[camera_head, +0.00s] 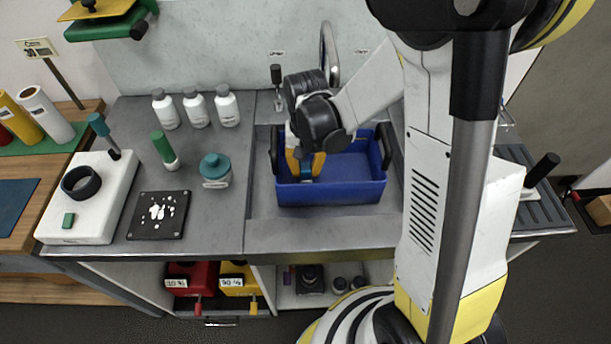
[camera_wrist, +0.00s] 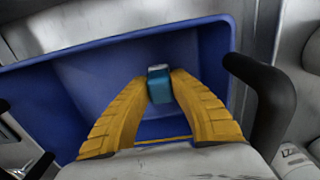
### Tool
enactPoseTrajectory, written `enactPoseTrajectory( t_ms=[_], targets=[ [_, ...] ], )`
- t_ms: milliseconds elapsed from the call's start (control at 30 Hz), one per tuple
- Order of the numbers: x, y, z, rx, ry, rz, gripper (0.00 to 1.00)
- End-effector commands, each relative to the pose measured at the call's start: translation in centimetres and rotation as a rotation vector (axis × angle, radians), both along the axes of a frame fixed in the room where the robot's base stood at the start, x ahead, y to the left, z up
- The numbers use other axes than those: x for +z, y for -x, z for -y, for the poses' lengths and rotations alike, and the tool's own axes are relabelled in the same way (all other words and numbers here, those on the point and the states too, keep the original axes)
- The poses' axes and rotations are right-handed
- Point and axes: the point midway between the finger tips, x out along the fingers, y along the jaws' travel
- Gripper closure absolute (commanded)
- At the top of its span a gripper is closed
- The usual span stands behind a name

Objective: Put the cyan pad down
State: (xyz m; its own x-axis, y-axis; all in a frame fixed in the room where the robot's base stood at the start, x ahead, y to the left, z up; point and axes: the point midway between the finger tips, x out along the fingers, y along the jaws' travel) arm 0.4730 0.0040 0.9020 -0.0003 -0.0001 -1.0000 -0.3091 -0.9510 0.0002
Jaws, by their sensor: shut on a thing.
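The cyan pad (camera_wrist: 159,86) is a small teal block in the wrist view, between the tips of my gripper's yellow fingers. My gripper (camera_wrist: 160,88) is shut on it. In the head view my gripper (camera_head: 306,168) points down inside the blue bin (camera_head: 330,193), near its left side. The pad also shows there as a small teal patch (camera_head: 307,180) at the fingertips. The bin's wall (camera_wrist: 42,95) surrounds the pad in the wrist view. I cannot tell whether the pad touches the bin floor.
The blue bin has black handles (camera_head: 385,146) and sits in the sink, by the tap (camera_head: 328,50). A teal-lidded jar (camera_head: 215,171), white bottles (camera_head: 197,108), a black plate with white bits (camera_head: 158,215) and a white device (camera_head: 90,200) stand left. The bin's right half looks empty.

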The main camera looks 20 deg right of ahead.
Motion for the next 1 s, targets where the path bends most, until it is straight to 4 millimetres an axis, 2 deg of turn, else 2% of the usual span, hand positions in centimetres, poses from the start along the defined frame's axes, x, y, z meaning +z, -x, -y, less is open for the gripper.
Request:
enactPoseTrajectory(
  t_ms=[33, 100, 467, 500, 567, 867, 1000],
  targets=[
    [-1.3, -0.1, 0.0, 0.0, 0.0, 0.0, 1.0],
    [-2.1, -0.1, 0.0, 0.0, 0.0, 0.0, 1.0],
    [-2.4, 0.0, 0.0, 0.0, 0.0, 0.0, 1.0],
    [-2.4, 0.0, 0.0, 0.0, 0.0, 0.0, 0.73],
    [-2.3, 0.0, 0.0, 0.0, 0.0, 0.0, 0.58],
    [-2.2, 0.0, 0.0, 0.0, 0.0, 0.0, 0.58],
    [-0.9, 0.0, 0.0, 0.0, 0.0, 0.0, 0.58]
  ],
)
